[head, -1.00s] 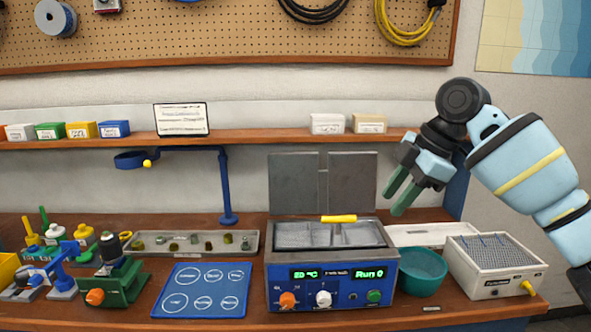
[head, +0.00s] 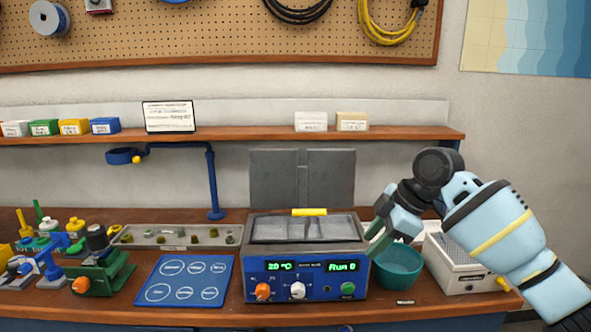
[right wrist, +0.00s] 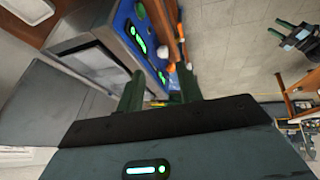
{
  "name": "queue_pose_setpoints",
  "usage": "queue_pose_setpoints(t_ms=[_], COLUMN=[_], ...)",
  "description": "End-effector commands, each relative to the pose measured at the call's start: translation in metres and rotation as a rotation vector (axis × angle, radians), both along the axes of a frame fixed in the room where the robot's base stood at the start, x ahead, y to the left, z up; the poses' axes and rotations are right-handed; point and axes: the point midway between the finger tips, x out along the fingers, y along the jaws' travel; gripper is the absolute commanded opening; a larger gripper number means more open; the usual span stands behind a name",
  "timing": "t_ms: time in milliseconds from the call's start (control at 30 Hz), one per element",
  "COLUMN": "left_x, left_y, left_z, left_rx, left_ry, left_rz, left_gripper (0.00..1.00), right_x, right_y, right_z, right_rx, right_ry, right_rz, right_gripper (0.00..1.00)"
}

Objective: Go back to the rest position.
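What looks like my left gripper (right wrist: 279,29) shows small at the upper right of the right wrist view, over the floor, with two fingers apart and empty. It is outside the head view.
A blue mat with circles (head: 185,282), a grey tray of small parts (head: 180,236) and a green fixture (head: 101,278) are on the left of the bench. A white box (head: 462,268) stands beyond my right arm. A wooden shelf (head: 250,138) runs along the wall.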

Motion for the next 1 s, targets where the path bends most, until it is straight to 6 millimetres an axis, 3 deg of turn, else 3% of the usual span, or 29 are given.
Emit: queue_pose_setpoints(t_ms=[33,200,467,700,1000], left_x=[0.000,0.000,0.000,0.000,0.000], left_y=[0.000,0.000,-0.003,-0.004,-0.003], left_z=[0.000,0.000,0.000,0.000,-0.001], left_rx=[0.000,-0.001,-0.007,-0.009,-0.008], left_ry=[0.000,0.000,0.001,0.002,0.003], left_rz=[0.000,0.001,0.007,0.008,0.007], left_gripper=[0.34,0.34,0.34,0.34,0.34], right_x=[-0.001,-0.007,-0.038,-0.087,-0.170], right_y=[0.006,0.025,0.046,0.053,0.041], right_z=[-0.024,-0.101,-0.211,-0.296,-0.376], right_rx=[0.016,0.083,0.197,0.295,0.387], right_ry=[0.012,0.027,0.046,0.058,0.055], right_rz=[-0.021,-0.127,-0.319,-0.514,-0.773], right_gripper=[0.36,0.36,0.36,0.36,0.36])
